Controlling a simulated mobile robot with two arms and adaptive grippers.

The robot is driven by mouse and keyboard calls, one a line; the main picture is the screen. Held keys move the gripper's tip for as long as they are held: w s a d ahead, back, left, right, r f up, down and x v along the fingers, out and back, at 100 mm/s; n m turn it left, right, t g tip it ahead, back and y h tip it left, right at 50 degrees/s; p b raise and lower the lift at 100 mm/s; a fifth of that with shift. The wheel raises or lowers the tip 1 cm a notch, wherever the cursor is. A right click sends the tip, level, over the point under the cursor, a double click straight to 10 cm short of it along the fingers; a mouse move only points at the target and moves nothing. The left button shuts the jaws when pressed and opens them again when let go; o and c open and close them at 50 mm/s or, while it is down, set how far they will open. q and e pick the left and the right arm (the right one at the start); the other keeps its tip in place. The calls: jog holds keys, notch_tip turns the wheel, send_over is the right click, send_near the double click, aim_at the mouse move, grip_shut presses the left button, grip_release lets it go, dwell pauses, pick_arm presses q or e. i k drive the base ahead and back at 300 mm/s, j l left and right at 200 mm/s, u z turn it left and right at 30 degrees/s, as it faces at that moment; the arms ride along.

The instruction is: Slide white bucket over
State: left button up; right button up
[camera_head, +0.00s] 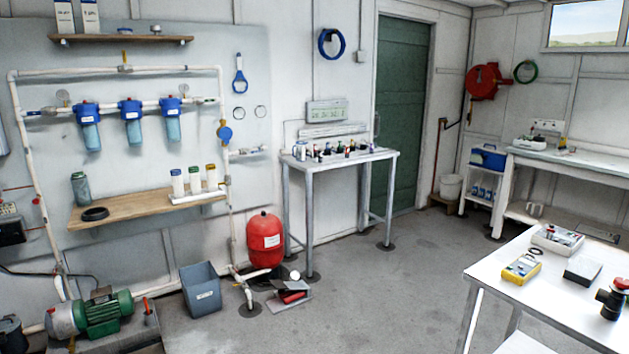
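A small white bucket (451,188) stands upright at the back right, in the corner beside the green door. It seems to rest on a low brown block (443,203), next to a pipe that runs down the wall. A larger grey-blue square bin (201,291) with a pale label stands on the floor at the lower left. Neither of my grippers is in view, so nothing is seen touching the white bucket.
A white table (530,294) with instruments fills the lower right. A metal bench (370,159) stands left of the green door (403,110). A shelf unit (475,208) is right of the white bucket. A red tank (265,240) stands left. The middle floor is clear.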

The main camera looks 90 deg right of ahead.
aim_at(451, 183)
jog(key=z, duration=3.65)
jog(key=i+j+u, duration=0.15)
jog(key=i+u, duration=0.2)
jog(key=i, duration=0.25)
jog(key=i+u, duration=0.35)
jog(key=i, duration=0.25)
jog(key=i+j+u, duration=0.1)
jog(key=i, duration=0.8)
jog(key=i+j+u, duration=0.1)
jog(key=i, duration=0.85)
jog(key=i+l+z, duration=0.2)
jog(key=i+z, duration=0.2)
jog(key=i+l+z, duration=0.1)
jog(key=i+z, duration=0.3)
jog(key=i+j+z, duration=0.1)
jog(key=i+z, duration=0.3)
jog(key=i+j+z, duration=0.35)
jog(key=i, duration=1.3)
jog(key=i+l+u, duration=0.1)
jog(key=i, duration=1.05)
jog(key=i+l, duration=0.15)
jog(key=i, duration=1)
